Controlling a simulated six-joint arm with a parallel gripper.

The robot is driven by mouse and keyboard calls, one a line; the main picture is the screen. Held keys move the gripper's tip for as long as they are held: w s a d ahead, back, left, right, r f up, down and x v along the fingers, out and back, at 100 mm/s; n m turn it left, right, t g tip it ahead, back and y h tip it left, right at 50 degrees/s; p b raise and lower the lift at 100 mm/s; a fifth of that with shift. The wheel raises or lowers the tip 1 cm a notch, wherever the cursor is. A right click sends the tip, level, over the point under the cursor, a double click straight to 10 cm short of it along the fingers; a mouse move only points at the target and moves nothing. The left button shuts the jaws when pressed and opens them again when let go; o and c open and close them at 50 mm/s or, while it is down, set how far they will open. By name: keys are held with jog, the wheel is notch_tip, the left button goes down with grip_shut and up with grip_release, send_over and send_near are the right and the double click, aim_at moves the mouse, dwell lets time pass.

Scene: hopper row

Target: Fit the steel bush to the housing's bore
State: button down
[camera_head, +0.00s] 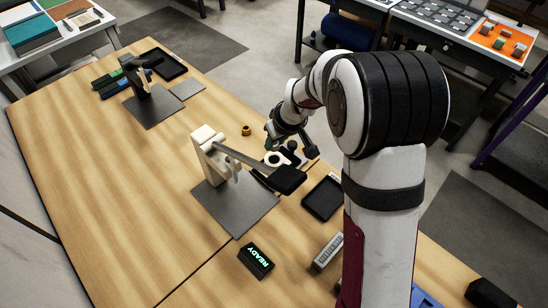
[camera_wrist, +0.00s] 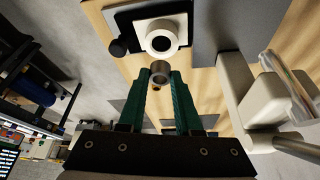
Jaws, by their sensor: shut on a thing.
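My gripper (camera_wrist: 160,80) has green fingers, shut on a small grey steel bush (camera_wrist: 160,68) at their tips. The bush is a short hollow ring, and its open end shows in the wrist view. The housing (camera_wrist: 151,30) is a white round collar with an open bore, on a white and black base. In the wrist view it lies just beyond the bush, and the bush appears apart from the bore. In the head view the housing (camera_head: 273,158) stands near the table's right edge, under my wrist. The bush cannot be made out there.
A black knob (camera_wrist: 118,47) sits beside the housing. A brass-coloured ring (camera_head: 246,130) lies on the table. A black tray (camera_head: 323,198) and a READY display (camera_head: 256,261) are nearer.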

jog(key=shift+f, duration=1.5)
jog(key=shift+f, duration=1)
jog(key=c, duration=0.5)
grip_release()
